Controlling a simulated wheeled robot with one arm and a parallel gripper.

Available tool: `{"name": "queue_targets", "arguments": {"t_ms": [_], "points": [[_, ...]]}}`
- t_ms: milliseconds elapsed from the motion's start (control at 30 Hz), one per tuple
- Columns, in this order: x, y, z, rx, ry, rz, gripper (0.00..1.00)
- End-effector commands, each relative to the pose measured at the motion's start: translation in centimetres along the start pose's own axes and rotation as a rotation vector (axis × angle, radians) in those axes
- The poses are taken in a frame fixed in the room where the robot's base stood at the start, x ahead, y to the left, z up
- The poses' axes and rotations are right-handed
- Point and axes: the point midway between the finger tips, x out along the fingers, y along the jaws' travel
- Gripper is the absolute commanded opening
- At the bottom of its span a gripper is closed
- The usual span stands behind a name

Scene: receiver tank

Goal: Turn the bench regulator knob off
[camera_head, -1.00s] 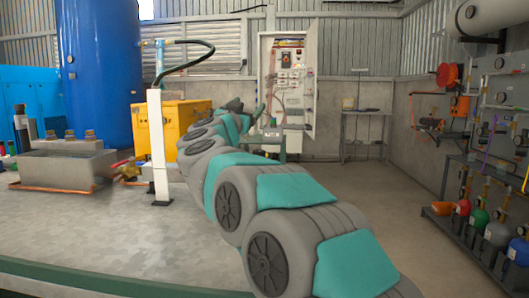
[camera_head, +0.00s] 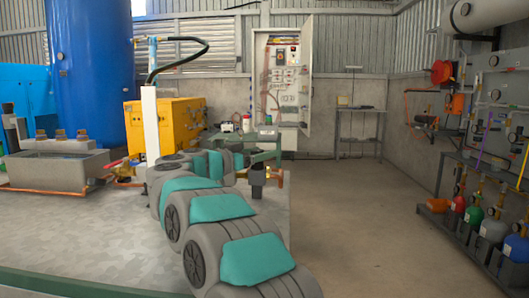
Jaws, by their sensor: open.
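A small brass and copper-coloured fitting (camera_head: 278,178), which looks like the bench regulator, is near the right edge of the grey bench (camera_head: 95,235). My arm reaches over the bench from the bottom and bends right at its far end. The dark end of it, which looks like my gripper (camera_head: 257,179), is just left of the fitting. It is open. Its fingers are small and dark, and I cannot tell whether they touch the fitting or surround any of it. The knob is not clearly distinguishable.
A white post (camera_head: 151,125) with a black hose stands on the bench left of my arm. A grey tank (camera_head: 55,170) and a red-handled brass valve (camera_head: 122,170) are further left. Gas bottles (camera_head: 475,222) stand on the right-hand rack. The floor between is clear.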

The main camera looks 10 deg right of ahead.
Motion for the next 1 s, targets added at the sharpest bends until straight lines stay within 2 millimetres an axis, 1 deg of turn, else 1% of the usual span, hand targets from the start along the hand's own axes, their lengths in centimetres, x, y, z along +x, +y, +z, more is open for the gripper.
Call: {"name": "queue_targets", "arguments": {"t_ms": [33, 100, 200, 467, 1000], "points": [[0.6, 0.1, 0.0, 0.000, 0.000, 0.003, 0.78], [1.2, 0.1, 0.0, 0.000, 0.000, 0.002, 0.78], [1.6, 0.0, 0.0, 0.000, 0.000, 0.001, 0.78], [1.6, 0.0, 0.0, 0.000, 0.001, -0.001, 0.78], [1.6, 0.0, 0.0, 0.000, 0.001, -0.001, 0.17]]}}
